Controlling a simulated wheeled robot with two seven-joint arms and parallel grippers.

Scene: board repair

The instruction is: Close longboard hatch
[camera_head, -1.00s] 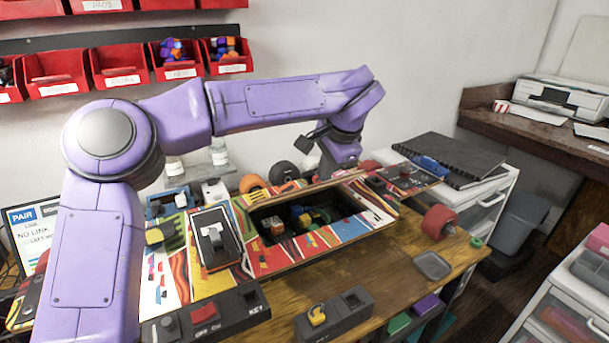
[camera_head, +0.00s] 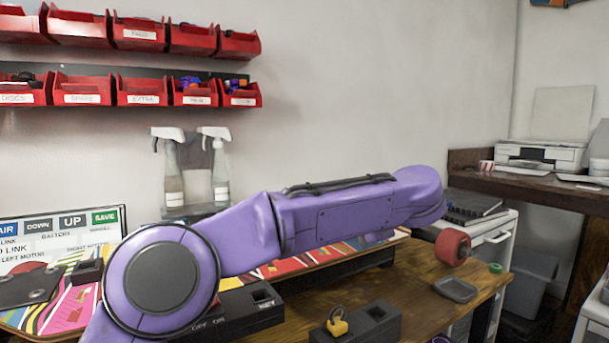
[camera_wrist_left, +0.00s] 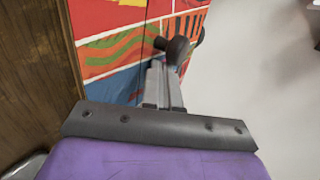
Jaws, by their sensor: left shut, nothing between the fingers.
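The longboard, painted in red, yellow and blue, lies on the bench; its left part (camera_head: 65,312) shows in the head view, and my purple left arm covers much of the rest. The hatch opening is hidden behind that arm, so I cannot tell there how the hatch stands. In the left wrist view the painted surface (camera_wrist_left: 108,38) fills the upper middle, with a thin seam across it. My left gripper (camera_wrist_left: 174,46) is shut and empty, over or against that surface; contact is unclear. It is hidden in the head view. My right gripper is not in view.
A red wheel (camera_head: 453,247) stands at the board's right end. Spray bottles (camera_head: 172,178) stand behind. Red bins (camera_head: 142,91) hang on the wall.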

